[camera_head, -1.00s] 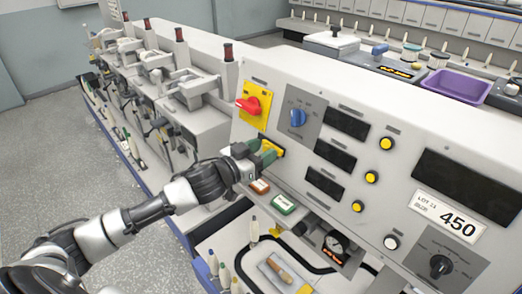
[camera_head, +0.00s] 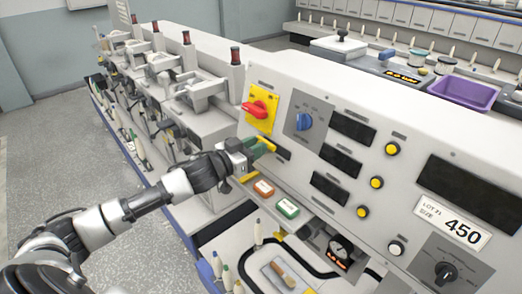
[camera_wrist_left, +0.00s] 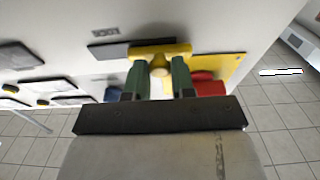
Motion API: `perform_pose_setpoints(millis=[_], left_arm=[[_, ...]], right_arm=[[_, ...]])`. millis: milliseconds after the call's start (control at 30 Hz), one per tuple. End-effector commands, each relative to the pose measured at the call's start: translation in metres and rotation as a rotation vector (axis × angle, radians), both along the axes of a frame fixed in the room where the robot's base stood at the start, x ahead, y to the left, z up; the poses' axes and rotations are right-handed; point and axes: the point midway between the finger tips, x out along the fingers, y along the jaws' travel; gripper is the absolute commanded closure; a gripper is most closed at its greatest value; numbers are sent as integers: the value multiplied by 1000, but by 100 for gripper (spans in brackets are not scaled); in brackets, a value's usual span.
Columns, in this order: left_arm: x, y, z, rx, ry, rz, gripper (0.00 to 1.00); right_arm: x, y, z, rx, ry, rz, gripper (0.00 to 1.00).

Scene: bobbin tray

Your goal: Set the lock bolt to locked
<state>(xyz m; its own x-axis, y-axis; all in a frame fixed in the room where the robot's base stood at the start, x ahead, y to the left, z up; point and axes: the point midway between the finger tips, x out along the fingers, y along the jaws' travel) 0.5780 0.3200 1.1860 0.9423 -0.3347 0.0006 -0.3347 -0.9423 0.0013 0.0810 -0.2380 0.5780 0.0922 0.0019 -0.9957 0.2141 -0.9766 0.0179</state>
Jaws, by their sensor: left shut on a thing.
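The lock bolt is yellow and sits at a dark slot (camera_head: 283,153) in the front of the white control panel. In the left wrist view the yellow bolt (camera_wrist_left: 160,54) lies between the two green fingers of my left gripper (camera_wrist_left: 158,80), and the dark slot plate (camera_wrist_left: 107,50) shows to its left. In the head view my left gripper (camera_head: 260,150) is shut on the bolt just below the red rotary switch and covers much of it. The bolt is at the left end of the slot. My right gripper is not in view.
A shelf with bobbins (camera_head: 259,232) is under the panel.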

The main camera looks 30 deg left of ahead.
Motion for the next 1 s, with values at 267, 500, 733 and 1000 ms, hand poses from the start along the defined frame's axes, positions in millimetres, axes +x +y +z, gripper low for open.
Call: perform_pose_setpoints(millis=[267, 500, 733, 1000], left_arm=[[1, 3, 2, 5, -2, 10, 63], [1, 2, 1, 3, -1, 7, 51], [-4, 4, -1, 3, 1, 8, 51], [-38, 16, -5, 4, 4, 7, 51]], right_arm=[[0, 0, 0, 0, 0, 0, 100], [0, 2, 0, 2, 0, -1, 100], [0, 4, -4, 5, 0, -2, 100], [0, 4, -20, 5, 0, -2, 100]])
